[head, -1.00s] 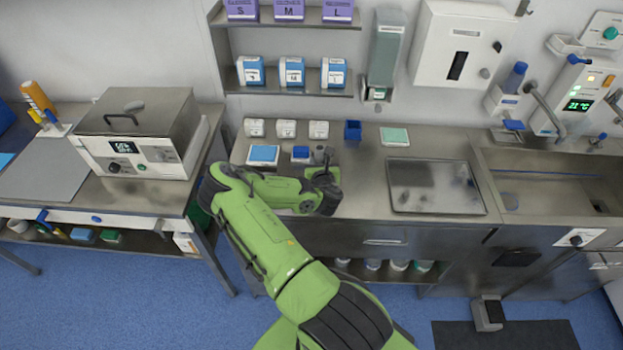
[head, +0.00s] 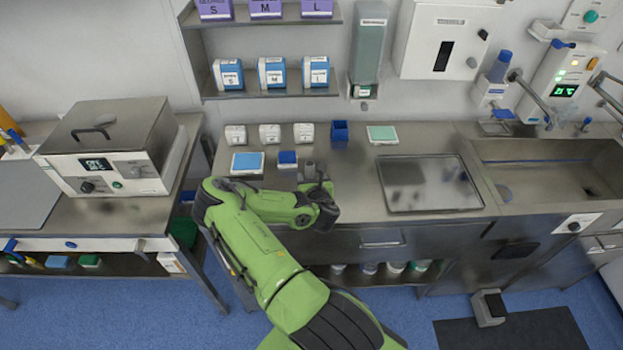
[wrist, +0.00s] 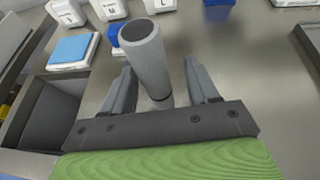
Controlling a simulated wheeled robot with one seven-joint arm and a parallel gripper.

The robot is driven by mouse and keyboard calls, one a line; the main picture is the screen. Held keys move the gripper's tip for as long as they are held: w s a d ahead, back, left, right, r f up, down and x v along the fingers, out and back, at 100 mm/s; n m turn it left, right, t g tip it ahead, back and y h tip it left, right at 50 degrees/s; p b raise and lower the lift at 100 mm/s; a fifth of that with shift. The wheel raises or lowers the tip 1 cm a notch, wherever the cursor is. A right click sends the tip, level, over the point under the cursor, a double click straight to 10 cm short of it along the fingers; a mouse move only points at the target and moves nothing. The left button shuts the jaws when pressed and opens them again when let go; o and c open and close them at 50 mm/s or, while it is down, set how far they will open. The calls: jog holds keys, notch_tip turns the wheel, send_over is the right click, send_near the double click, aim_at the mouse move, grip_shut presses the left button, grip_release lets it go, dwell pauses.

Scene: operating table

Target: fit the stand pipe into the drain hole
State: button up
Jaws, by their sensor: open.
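The stand pipe (wrist: 148,62), a grey hollow cylinder, stands upright on the steel counter. In the wrist view it is between the two fingers of my gripper (wrist: 160,80), which are open with a visible gap on the right side. Its lower end is partly hidden by the gripper. In the head view the pipe top (head: 309,171) shows just behind my gripper (head: 322,187). The drain hole (head: 588,193) appears as a dark spot in the sink floor at the far right.
The sink (head: 540,180) is at the counter's right end, with a tap (head: 533,92) above it. A steel tray (head: 428,184) lies between pipe and sink. Small boxes and a blue cup (head: 340,134) stand behind the pipe. A blue-topped box (head: 247,163) is left of it.

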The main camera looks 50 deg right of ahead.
jog(key=p+v, duration=0.3)
jog(key=v, duration=0.9)
jog(key=shift+s, duration=0.2)
